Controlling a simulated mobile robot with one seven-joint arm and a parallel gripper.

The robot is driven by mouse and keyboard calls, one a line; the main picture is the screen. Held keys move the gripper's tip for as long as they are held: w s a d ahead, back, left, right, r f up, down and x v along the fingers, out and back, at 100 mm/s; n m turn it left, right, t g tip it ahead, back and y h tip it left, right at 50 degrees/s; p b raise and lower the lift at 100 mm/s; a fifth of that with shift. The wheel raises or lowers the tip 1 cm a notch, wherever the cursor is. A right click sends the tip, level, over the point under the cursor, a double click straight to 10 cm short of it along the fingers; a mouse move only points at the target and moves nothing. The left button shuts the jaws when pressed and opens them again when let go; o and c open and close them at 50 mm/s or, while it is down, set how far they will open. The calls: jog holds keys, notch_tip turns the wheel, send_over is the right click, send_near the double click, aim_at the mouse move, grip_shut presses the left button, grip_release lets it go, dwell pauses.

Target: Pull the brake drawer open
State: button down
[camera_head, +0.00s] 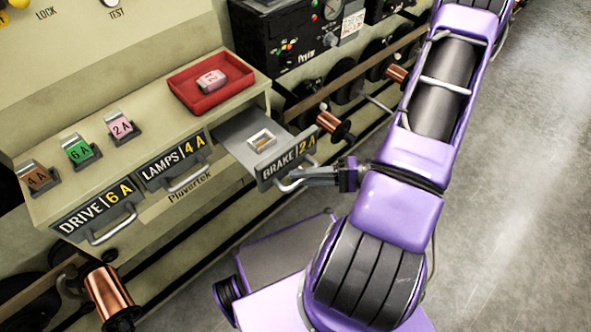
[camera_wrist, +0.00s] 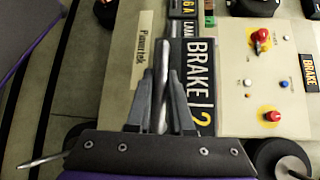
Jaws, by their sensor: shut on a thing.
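The brake drawer (camera_head: 237,131) is pulled out from the beige bench, its grey inside showing. Its black front is labelled BRAKE 2 A, and a small pale holder (camera_head: 262,141) sits inside it. My gripper (camera_head: 291,182) is shut on the drawer's metal handle at the front. In the wrist view the handle bar (camera_wrist: 162,95) runs between the two fingers (camera_wrist: 161,120), beside the BRAKE label (camera_wrist: 199,90). The rest of the handle is partly hidden by the fingers.
The DRIVE 6 A drawer (camera_head: 92,211) and LAMPS 4 A drawer (camera_head: 172,162) are shut to the left. On the bench top are a red tray (camera_head: 212,98) holding a pink block (camera_head: 211,79) and labelled 4A, 6A and 2A pieces. Copper spools (camera_head: 108,288) line the bench below. Floor at right is clear.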

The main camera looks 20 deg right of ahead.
jog(key=c, duration=0.8)
grip_release()
jog(key=v, duration=1.7)
jog(key=shift+s+d, duration=0.15)
jog(key=shift+d, duration=0.05)
